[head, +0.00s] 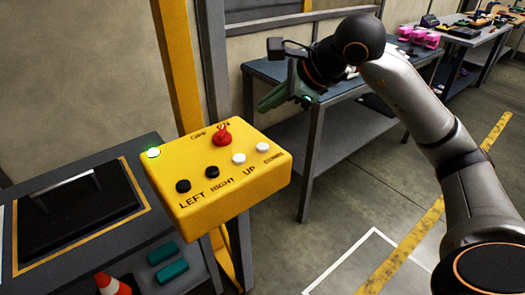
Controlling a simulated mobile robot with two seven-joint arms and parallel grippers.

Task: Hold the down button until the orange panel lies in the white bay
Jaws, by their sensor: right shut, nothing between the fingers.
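A yellow control box (215,205) on a yellow post stands left of centre in the head view. Its front row has two black buttons over LEFT and RIGHT, a white button over UP, and the rightmost white button (266,146), whose label is too small to read surely. My right gripper (262,106) is shut and empty, above and beyond the box's back right edge, apart from the buttons. White lines (345,258) mark part of a bay on the floor at the lower middle. The orange panel is not in view. My left gripper is not in view.
A grey bench (330,100) stands behind my right gripper. A dark table with a black handled plate (80,208) is at left, with an orange-and-white cone (110,284) below. The right-hand floor is open.

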